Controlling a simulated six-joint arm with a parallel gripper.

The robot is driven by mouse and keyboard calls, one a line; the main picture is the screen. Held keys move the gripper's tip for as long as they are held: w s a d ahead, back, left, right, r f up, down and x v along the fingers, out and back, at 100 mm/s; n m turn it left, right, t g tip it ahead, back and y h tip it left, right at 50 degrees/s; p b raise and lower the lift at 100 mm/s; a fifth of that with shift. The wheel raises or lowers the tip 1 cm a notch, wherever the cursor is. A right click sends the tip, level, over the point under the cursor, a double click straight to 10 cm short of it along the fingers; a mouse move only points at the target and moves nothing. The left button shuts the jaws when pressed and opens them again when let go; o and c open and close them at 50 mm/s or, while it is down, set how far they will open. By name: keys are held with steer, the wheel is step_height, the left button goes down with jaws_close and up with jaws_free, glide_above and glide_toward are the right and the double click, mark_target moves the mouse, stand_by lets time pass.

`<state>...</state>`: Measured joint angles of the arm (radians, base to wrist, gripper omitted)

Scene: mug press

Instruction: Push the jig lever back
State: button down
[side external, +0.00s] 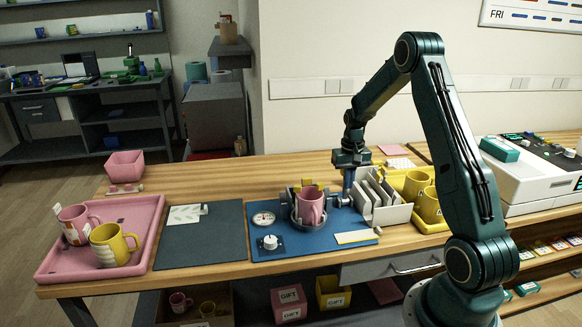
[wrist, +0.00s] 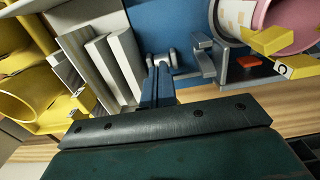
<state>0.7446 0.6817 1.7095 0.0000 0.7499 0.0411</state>
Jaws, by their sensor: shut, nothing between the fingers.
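The grey jig (side external: 296,209) stands on a blue mat (side external: 262,244) and holds a pink mug (side external: 312,202) upright. The mug shows at the top right of the wrist view (wrist: 283,18). A grey metal lever part (side external: 335,202) sticks out at the jig's right side, and grey jig metalwork shows in the wrist view (wrist: 205,60). My gripper (side external: 347,196) points down just right of the jig, close beside this part. Its fingers are shut and empty in the wrist view (wrist: 161,68). Whether the fingertips touch the lever I cannot tell.
A white rack (side external: 383,207) with upright slats stands close right of my gripper. Beyond it is a yellow tray (side external: 408,185) with yellow mugs. A dark mat (side external: 200,243) lies farther left.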

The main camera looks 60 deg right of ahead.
steer(key=shift+w+d, duration=1.05)
steer(key=shift+r, duration=0.15)
steer(key=shift+s+a+r, duration=0.15)
steer(key=shift+r, duration=0.95)
steer(key=shift+s+a+r, duration=0.15)
steer(key=shift+r, duration=1)
steer(key=shift+s+a+r, duration=0.15)
steer(key=shift+r, duration=0.95)
